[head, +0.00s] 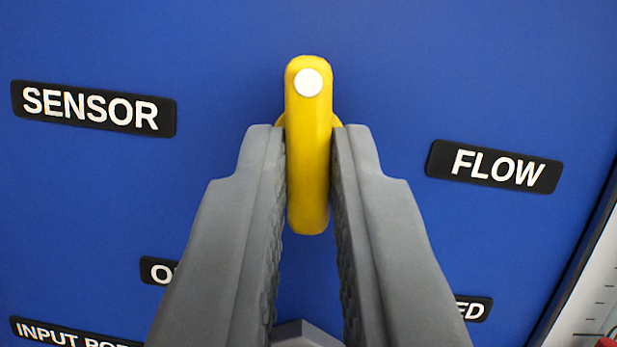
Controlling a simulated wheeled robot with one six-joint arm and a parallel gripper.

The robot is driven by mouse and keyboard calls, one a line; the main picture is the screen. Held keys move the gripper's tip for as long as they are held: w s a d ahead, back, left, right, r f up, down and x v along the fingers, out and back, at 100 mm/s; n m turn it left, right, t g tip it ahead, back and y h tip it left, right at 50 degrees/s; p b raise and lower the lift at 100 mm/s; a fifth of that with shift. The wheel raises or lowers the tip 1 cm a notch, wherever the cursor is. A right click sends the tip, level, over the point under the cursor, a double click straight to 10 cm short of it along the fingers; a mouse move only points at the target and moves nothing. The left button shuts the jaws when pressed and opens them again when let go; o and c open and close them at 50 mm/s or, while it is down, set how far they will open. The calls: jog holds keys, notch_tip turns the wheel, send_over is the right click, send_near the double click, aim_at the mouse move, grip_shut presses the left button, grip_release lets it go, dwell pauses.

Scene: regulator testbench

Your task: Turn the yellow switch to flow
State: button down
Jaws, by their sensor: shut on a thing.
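The yellow switch (309,125) is on the blue panel in the middle of the head view. Its long handle stands nearly upright in the picture, with a white dot at its upper end. The dot end points between the SENSOR label (92,108) on the left and the FLOW label (494,167) on the right. My gripper (309,135) is shut on the switch handle, one grey finger on each side. The fingers hide part of the round yellow base behind the handle.
The blue panel (400,60) fills most of the view. Below, a label starting with O (155,271), an INPUT label (60,333) and a label ending in ED (471,309) are partly hidden or cut off. The panel's dark right edge borders a white scaled surface (597,275).

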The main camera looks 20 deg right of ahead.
jog(key=m+h, duration=0.1)
jog(key=m, duration=0.1)
jog(key=m+g+h, duration=0.1)
jog(key=m+h, duration=0.1)
jog(key=m, duration=0.1)
jog(key=m+h, duration=0.1)
jog(key=m, duration=0.2)
jog(key=shift+w+a+g, duration=0.1)
jog(key=shift+a+g, duration=0.2)
jog(key=m+g+h, duration=0.1)
jog(key=m, duration=0.2)
jog(key=m+g+h, duration=0.1)
jog(key=m, duration=0.3)
jog(key=shift+a+r+h, duration=0.1)
jog(key=shift+a+h, duration=0.05)
jog(key=shift+h, duration=0.25)
jog(key=shift+m+g, duration=0.3)
jog(key=c, duration=1.5)
grip_release()
jog(key=shift+o, duration=0.2)
jog(key=v, duration=1.7)
jog(key=shift+a, duration=0.1)
